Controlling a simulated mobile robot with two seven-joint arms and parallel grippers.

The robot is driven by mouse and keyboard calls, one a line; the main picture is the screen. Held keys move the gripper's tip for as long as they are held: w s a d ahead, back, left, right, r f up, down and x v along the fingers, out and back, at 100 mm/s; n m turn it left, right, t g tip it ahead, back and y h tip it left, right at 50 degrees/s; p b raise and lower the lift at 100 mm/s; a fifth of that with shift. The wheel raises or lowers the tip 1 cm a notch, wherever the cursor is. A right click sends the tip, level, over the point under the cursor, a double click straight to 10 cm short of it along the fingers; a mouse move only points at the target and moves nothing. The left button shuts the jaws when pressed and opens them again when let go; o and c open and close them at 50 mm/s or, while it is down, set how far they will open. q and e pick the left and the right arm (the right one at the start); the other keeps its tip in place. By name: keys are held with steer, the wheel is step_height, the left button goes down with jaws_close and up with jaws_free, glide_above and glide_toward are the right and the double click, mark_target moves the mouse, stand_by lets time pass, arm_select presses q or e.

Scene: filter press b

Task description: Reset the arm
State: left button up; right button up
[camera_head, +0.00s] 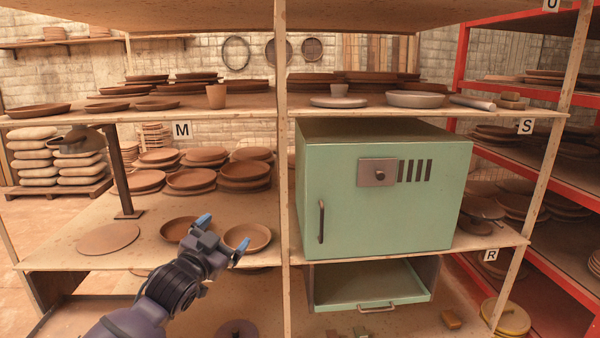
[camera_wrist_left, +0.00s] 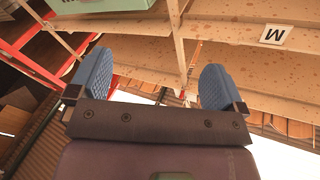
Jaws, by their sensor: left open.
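My left gripper (camera_head: 221,236) is open and empty, with its two blue fingertips spread apart. It is in front of the wooden shelf's middle board, near two brown bowls. One bowl (camera_head: 178,231) shows behind and left of the fingers. The other bowl (camera_head: 256,236) is right behind the right fingertip; I cannot tell if they touch. In the left wrist view the open gripper (camera_wrist_left: 155,80) has nothing between its fingers, and shelf boards and the M label (camera_wrist_left: 273,35) show beyond. My right gripper is not in view.
A green cabinet (camera_head: 400,222) with a shut door stands right of the shelf post (camera_head: 283,190). Below it a green drawer (camera_head: 365,285) is pulled out. Stacked plates (camera_head: 243,176) fill the middle board's back. A flat disc (camera_head: 108,239) and dark metal stand (camera_head: 120,178) are at left.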

arm_select(q)
steer(key=s+a+f+n+g+y, duration=0.2)
steer(key=s+a+f, duration=0.1)
steer(key=s+f, duration=0.8)
steer(key=s+a+f+n+g+y, duration=0.2)
steer(key=s+a+f+n, duration=0.1)
steer(key=s+f, duration=0.8)
steer(key=s+a+f+n+g+y+b, duration=0.1)
steer(key=s+a+f, duration=0.4)
steer(key=s+f, duration=0.7)
steer(key=shift+s+n+g+y, duration=0.6)
steer(key=shift+n+y, duration=0.2)
steer(key=shift+n, duration=0.2)
